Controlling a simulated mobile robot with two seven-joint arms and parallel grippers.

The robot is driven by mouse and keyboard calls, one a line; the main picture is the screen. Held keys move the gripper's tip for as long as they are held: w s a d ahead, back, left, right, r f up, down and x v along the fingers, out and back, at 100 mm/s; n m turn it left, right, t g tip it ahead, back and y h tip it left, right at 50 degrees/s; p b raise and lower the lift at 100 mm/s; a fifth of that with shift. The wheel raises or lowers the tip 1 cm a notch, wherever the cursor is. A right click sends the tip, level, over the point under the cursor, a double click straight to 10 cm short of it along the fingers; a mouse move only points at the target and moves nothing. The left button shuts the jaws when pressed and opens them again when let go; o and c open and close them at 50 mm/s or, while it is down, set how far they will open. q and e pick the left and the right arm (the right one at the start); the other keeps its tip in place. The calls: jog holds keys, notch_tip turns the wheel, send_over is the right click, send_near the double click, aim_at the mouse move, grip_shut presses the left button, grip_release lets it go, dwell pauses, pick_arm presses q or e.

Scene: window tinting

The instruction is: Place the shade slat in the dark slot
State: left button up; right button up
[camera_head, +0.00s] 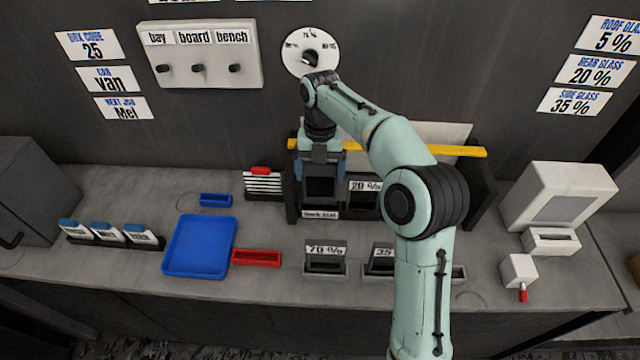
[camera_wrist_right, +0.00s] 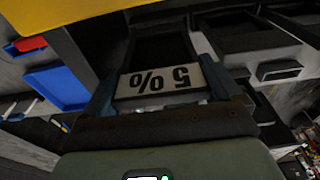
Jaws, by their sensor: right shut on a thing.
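My right gripper (camera_head: 321,172) is shut on a dark shade slat (camera_head: 320,188) with its blue-grey fingers. In the right wrist view the slat's white label (camera_wrist_right: 160,82) reads 5 %, upside down, between the fingertips. The slat is at the left bay of a dark rack (camera_head: 291,200), just above a small plate (camera_head: 320,214) whose blurred lettering seems to name a slot. I cannot tell whether the slat is seated or only held in front. A 20 % slat (camera_head: 364,186) stands in the bay to its right. My left gripper is not in view.
A yellow bar (camera_head: 465,150) runs along the rack's top, partly behind my right arm. In front stand a 70 % slat (camera_head: 325,250) and a 35 slat (camera_head: 381,254) in holders. A blue tray (camera_head: 200,246) and a red tray (camera_head: 257,257) lie left.

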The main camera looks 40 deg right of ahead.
aim_at(321, 186)
jog(key=f, duration=0.4)
jog(key=shift+s+b, duration=0.25)
jog(key=shift+b, duration=0.1)
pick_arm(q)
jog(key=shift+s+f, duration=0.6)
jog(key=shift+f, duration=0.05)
pick_arm(e)
jog(key=shift+w+f, duration=0.1)
jog(key=shift+f, duration=0.2)
jog(key=o, duration=1)
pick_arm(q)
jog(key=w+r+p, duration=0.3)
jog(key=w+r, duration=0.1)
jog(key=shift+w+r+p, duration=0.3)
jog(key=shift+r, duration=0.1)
pick_arm(e)
jog(key=shift+o, duration=0.2)
notch_tip(321, 186, up, 12)
jog(key=w, duration=0.1)
jog(key=shift+w+d+r, duration=0.15)
jog(key=shift+d+r, duration=0.05)
jog(key=shift+d, duration=0.25)
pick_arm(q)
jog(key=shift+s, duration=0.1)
